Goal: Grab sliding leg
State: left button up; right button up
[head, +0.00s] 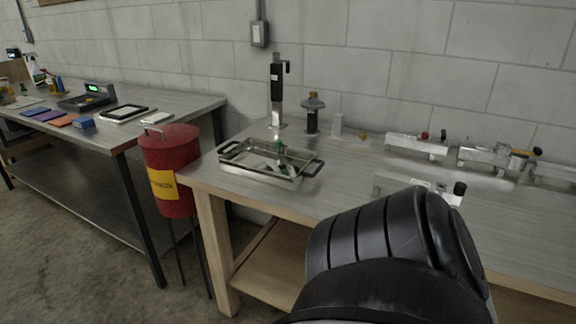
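I cannot tell for certain which object is the sliding leg. An upright silver and black device (277,95) stands at the back of the right-hand workbench, near the wall. Aluminium pieces with small knobs lie at the bench's back right: one with a red knob (417,146) and one with a yellow-orange end (495,158). Another metal piece with a black knob (420,187) is nearer, partly hidden by my black arm. Neither of my grippers is in view.
The workbench (330,205) holds a metal tray (248,180) with small items. A dark post (312,112) stands behind it. A red bin (170,170) with a yellow label is at its left. A second table (180,99) stands further left. Concrete floor is clear in front.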

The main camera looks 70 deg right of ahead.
aim_at(411, 189)
jog(key=u, duration=0.5)
jog(key=k, duration=2.45)
jog(key=z, duration=0.45)
